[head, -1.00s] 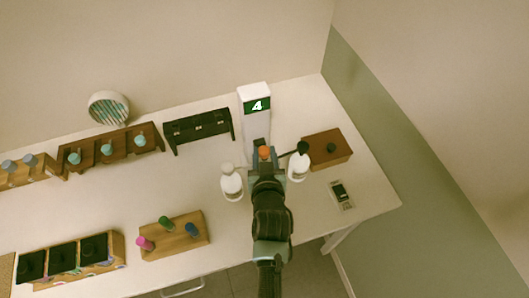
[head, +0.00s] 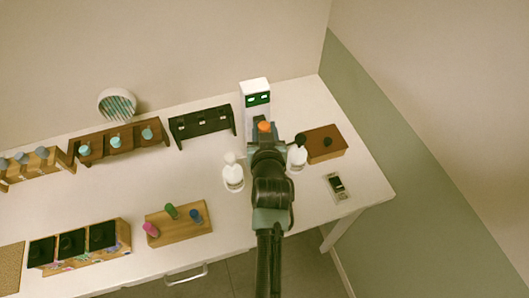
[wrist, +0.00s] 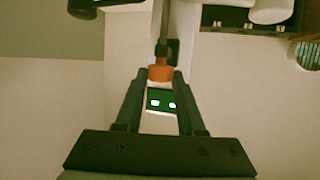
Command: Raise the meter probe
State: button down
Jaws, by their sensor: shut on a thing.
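The meter (head: 254,88) is a white upright box at the back of the table with a green display showing two white marks. The probe's orange cap (head: 264,127) is in front of the meter's lower part. My gripper (wrist: 160,80) is shut on the probe just at this cap. In the wrist view, the orange cap (wrist: 160,73) sits between the fingertips and a thin grey rod (wrist: 165,25) runs away from it. The probe's lower end is hidden in the head view by my arm.
White bottles stand left (head: 233,175) and right (head: 298,158) of my arm. A brown box (head: 325,146) and a small device (head: 338,186) are at right. A black rack (head: 203,122), brown rack (head: 117,141) and wooden block (head: 178,224) are left. Table between racks is clear.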

jog(key=shift+w+r+p, duration=0.1)
jog(key=shift+r+p, duration=0.8)
jog(key=shift+r, duration=1.25)
jog(key=c, duration=0.9)
grip_release()
jog(key=shift+r, duration=0.1)
jog(key=o, duration=0.4)
jog(key=shift+f, duration=0.2)
jog(key=shift+s, duration=0.4)
jog(key=b+v, duration=0.3)
jog(key=v, duration=0.9)
jog(key=shift+r, duration=0.3)
